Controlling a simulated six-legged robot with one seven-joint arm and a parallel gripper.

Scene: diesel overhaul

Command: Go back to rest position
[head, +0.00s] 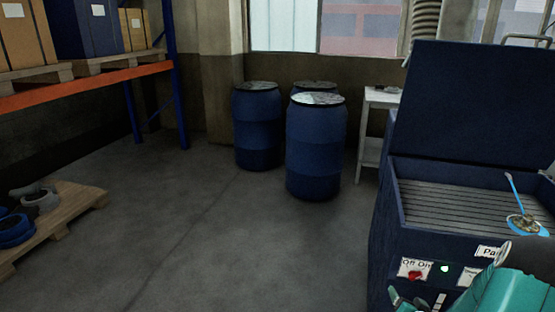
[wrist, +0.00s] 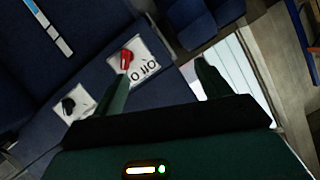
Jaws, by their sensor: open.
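My gripper (wrist: 162,78) is open and empty in the wrist view, with its two dark green fingers apart. Behind the left finger is a switch plate with a red knob (wrist: 126,59) and On/Off lettering. In the head view, part of my teal arm shows at the lower right, in front of the blue parts washer (head: 382,240). The washer's lid (head: 470,105) is up. The red knob (head: 414,274) and a lit green lamp (head: 444,268) are on its front. I cannot tell whether the gripper touches the panel.
A brass-coloured part (head: 522,224) and a blue-handled tool lie on the washer's slatted top. Blue drums (head: 315,150) stand at the back beside a small white table (head: 381,98). A pallet (head: 72,210) with parts and a shelf rack (head: 100,82) are left. The middle floor is clear.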

